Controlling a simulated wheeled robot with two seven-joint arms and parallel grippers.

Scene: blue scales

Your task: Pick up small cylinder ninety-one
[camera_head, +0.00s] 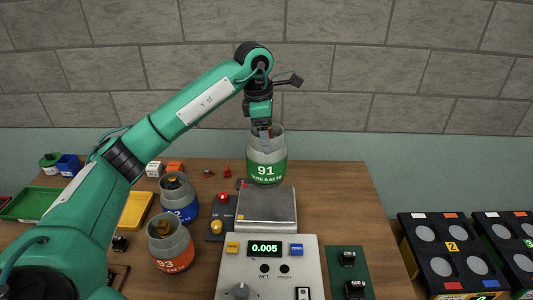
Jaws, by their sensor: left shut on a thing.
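The small cylinder ninety-one (266,158) is a grey canister with a green label reading 91. It is upright behind the scale's plate, in the upper middle of the view. My left gripper (265,131) reaches down from above to its top and is shut on it. The fingertips are partly hidden at the collar. I cannot tell whether the cylinder's base touches the table. My right gripper is not in view.
The scale (270,250) with its metal plate (266,208) reads 0.005. A blue-labelled cylinder (178,198) and an orange-labelled cylinder 93 (170,243) stand left. Yellow (135,211) and green (30,204) trays lie farther left. Black numbered racks (451,252) stand right.

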